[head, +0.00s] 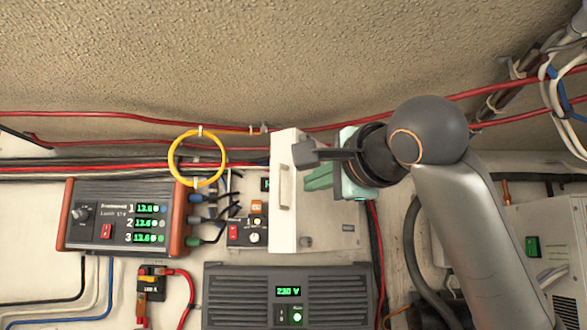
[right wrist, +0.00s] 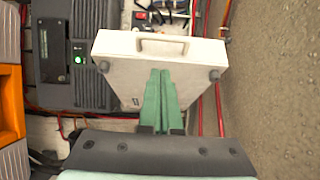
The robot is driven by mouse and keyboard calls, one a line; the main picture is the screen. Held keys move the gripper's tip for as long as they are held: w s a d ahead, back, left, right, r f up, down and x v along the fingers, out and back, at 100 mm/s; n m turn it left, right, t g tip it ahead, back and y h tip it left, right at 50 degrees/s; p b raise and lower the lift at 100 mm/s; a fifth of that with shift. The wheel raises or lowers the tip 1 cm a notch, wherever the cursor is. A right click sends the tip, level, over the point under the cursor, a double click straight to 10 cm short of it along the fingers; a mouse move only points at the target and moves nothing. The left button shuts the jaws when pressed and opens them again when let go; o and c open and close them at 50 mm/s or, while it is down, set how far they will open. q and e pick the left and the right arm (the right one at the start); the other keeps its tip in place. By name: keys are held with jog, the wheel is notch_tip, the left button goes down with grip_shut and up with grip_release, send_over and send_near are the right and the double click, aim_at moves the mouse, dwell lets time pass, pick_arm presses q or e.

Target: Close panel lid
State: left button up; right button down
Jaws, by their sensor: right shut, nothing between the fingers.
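The white panel lid (head: 284,205) is in the middle of the head view, with a bar handle on its narrow left face. It stands out from the wall, and switches and wiring show beside it on the left. In the right wrist view the lid (right wrist: 195,88) shows its broad face, with a round knob near each upper corner. My right gripper (head: 310,180) is shut and empty, its green fingers pressed together. The fingers (right wrist: 164,75) lie over the broad face; I cannot tell whether they touch it. My left gripper is not in view.
A power unit (head: 122,212) with green readouts is on the left. A dark 230 V unit (head: 240,298) sits below the lid. A yellow cable loop (head: 174,160) hangs at upper left. Red cables run across the wall. A grey cabinet (head: 545,225) stands at right.

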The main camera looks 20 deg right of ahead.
aim_at(292, 183)
jog(key=shift+w+a+p, duration=0.25)
jog(key=shift+w+a, duration=0.25)
jog(key=shift+a, duration=0.25)
jog(key=shift+w+a+p, duration=0.25)
jog(key=shift+w+a, duration=0.25)
jog(key=shift+a, duration=0.2)
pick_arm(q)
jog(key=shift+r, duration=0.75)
